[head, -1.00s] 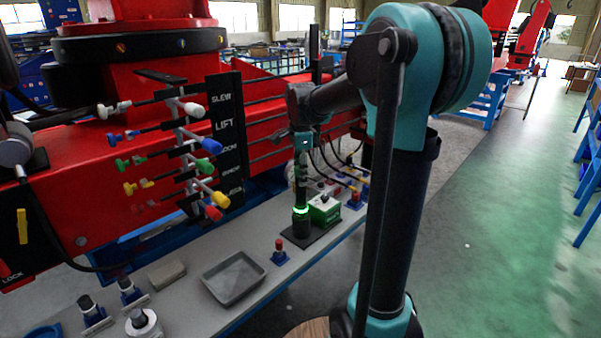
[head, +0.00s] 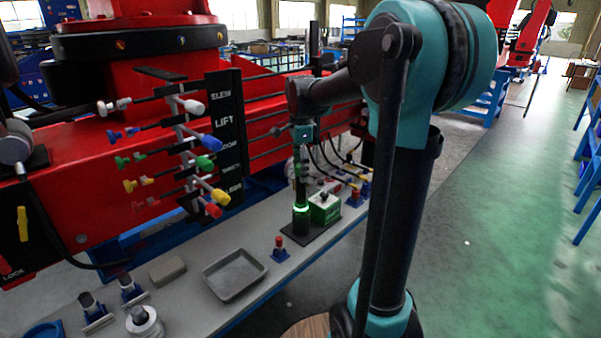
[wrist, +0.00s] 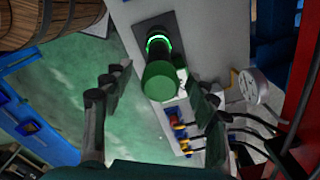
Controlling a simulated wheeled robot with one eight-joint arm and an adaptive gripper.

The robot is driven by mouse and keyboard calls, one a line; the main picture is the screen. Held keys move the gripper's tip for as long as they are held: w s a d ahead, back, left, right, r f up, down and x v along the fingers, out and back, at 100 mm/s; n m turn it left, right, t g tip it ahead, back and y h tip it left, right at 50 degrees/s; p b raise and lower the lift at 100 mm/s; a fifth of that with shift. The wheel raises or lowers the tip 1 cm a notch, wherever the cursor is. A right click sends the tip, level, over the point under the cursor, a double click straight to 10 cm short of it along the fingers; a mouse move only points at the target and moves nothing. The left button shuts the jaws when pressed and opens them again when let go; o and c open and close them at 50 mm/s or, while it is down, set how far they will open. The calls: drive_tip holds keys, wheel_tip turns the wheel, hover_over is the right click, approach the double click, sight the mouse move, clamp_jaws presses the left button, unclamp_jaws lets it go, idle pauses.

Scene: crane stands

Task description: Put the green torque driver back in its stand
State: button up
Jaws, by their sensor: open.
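The green torque driver (wrist: 160,80) stands upright, its green end toward the camera in the wrist view. A bright green ring glows around the dark cylinder below it, at the dark base plate (wrist: 150,29). In the head view the dark upright stand (head: 301,222) with the glowing ring is on the bench, directly below my gripper (head: 302,170). In the wrist view my gripper (wrist: 160,88) is open, with one finger on each side of the driver's green end and visible gaps. How deep the driver sits in the stand is hidden.
A green box (head: 324,208) stands close beside the stand. A grey tray (head: 235,274), a small red-topped blue holder (head: 280,250) and other fittings share the bench. The red crane with its levers (head: 205,165) is behind. A gauge and black hoses (wrist: 254,86) lie right of the gripper.

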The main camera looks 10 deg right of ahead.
drive_tip(key=shift+r, duration=1.8)
drive_tip(key=shift+r, duration=0.1)
